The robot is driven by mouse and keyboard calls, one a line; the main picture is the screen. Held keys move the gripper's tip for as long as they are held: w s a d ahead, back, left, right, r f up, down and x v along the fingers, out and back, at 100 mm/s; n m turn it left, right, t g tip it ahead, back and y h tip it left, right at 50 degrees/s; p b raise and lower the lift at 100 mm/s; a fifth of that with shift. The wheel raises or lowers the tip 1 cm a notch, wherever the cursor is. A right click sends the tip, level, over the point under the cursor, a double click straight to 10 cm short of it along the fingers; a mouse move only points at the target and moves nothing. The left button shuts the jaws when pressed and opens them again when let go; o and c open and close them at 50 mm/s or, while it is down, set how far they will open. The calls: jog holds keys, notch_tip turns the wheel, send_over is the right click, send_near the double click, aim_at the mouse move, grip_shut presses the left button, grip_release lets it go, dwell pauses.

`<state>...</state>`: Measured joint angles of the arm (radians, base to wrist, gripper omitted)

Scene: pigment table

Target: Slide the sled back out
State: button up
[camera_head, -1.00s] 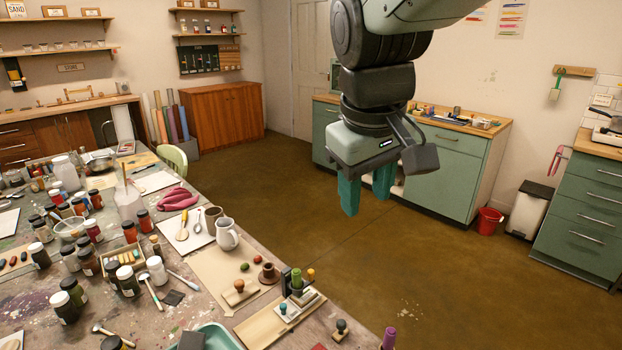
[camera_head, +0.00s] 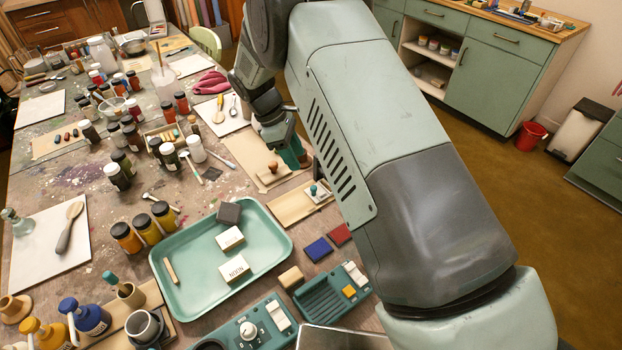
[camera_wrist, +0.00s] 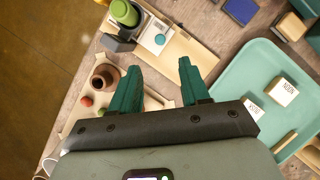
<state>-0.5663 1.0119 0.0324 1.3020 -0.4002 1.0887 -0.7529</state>
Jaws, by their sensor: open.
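The sled looks like a pale plate (camera_wrist: 153,31) with a teal knob (camera_wrist: 160,39) on a wooden base board (camera_wrist: 195,52). A press with a bright green cylinder (camera_wrist: 125,12) and a dark grey body (camera_wrist: 117,43) stands at its left end in the wrist view. In the head view the teal knob (camera_head: 314,189) and board (camera_head: 288,208) show, while my arm hides the rest. My gripper (camera_wrist: 157,70) is open and empty, above the table. Its fingertips appear just below the board in the wrist view. In the head view one teal finger (camera_head: 292,153) shows.
A brown pot (camera_wrist: 103,77) and small coloured balls are left of my fingers in the wrist view. A teal tray (camera_wrist: 235,85) with labelled blocks lies to the right. Blue (camera_head: 319,249) and red (camera_head: 339,234) pads lie near the board. Jars crowd the table's left side.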

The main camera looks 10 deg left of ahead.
aim_at(313, 187)
jog(key=x, duration=1)
jog(key=shift+d+f, duration=0.1)
jog(key=shift+f, duration=0.1)
grip_shut()
